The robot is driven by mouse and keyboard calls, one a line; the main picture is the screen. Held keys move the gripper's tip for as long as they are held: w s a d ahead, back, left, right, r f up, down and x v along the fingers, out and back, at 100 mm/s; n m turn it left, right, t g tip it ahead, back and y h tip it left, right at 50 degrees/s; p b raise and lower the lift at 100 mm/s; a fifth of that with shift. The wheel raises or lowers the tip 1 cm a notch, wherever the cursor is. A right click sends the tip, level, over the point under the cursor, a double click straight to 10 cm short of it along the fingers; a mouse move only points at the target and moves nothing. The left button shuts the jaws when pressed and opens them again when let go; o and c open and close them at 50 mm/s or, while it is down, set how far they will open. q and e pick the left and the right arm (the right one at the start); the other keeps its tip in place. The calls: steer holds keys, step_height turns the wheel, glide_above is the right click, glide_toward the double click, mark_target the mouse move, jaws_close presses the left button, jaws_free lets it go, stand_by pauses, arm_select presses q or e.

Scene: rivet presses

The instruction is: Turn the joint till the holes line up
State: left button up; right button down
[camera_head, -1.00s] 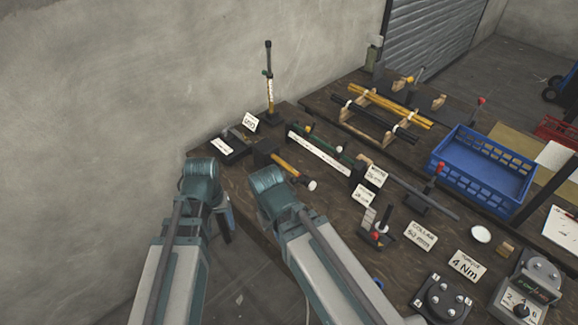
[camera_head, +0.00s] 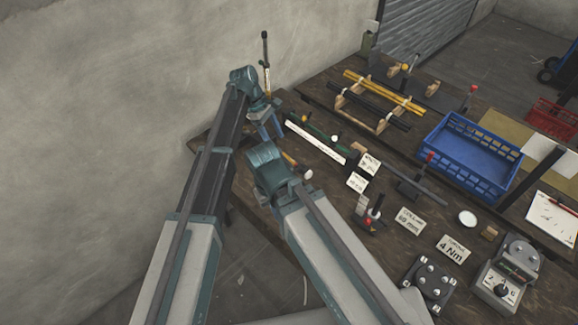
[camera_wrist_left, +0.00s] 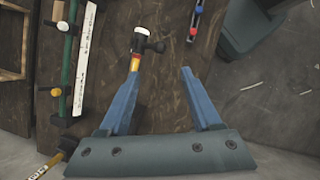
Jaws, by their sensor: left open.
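My left gripper (camera_head: 268,122) is over the back left of the bench, and its fingers (camera_wrist_left: 160,78) are apart and empty in the left wrist view. Below them, a hammer (camera_wrist_left: 136,62) with a red and yellow handle lies near the left fingertip; whether they touch cannot be told. A green bar (camera_head: 318,131) with a white scale strip (camera_head: 315,139) lies beside it, and the bar also shows in the left wrist view (camera_wrist_left: 72,60). I cannot make out a joint with holes. My right arm hides part of the bench; its gripper is out of view.
A blue crate (camera_head: 470,152) stands at the right. Yellow and black rods (camera_head: 385,95) rest on a wooden rack behind. Labelled cards (camera_head: 410,221), a torque device (camera_head: 505,280) and a black block with studs (camera_head: 430,283) occupy the front right. A wall borders the left.

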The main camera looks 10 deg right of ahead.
arm_select(q)
steer(key=b, duration=1.3)
glide_toward(298, 170)
steer(key=s+f, duration=0.2)
steer(key=f, duration=0.3)
steer(key=shift+s+a+f, duration=0.15)
steer(key=shift+s+f, duration=0.1)
steer(key=shift+s, duration=0.15)
jaws_close()
steer(key=shift+s, duration=0.1)
